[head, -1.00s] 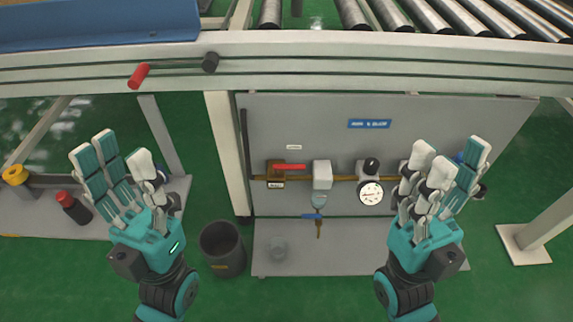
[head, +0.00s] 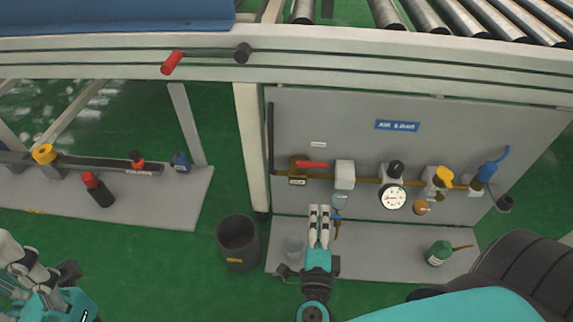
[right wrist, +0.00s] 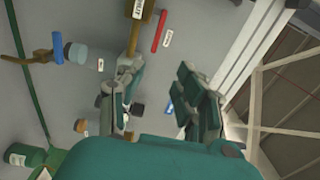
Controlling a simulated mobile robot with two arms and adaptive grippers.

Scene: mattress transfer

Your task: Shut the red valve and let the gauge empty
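The red valve handle (head: 313,164) lies level along the brass pipe at the left of the grey panel. It also shows in the right wrist view (right wrist: 159,31), ahead of the fingers. The round white gauge (head: 393,197) sits further right on the pipe; its needle is too small to read. My right gripper (head: 320,209) points up at the panel, below the red handle and apart from it. In the right wrist view its fingers (right wrist: 157,72) are spread with nothing between them. My left gripper (head: 30,265) is partly cut off at the lower left, its opening unclear.
A white block (head: 344,174) with a clear bowl and a blue drain lever is on the pipe. A yellow knob (head: 444,177) and blue lever (head: 493,164) are further right. A green oil can (head: 439,253) stands on the shelf; a dark bin (head: 238,240) is left of it.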

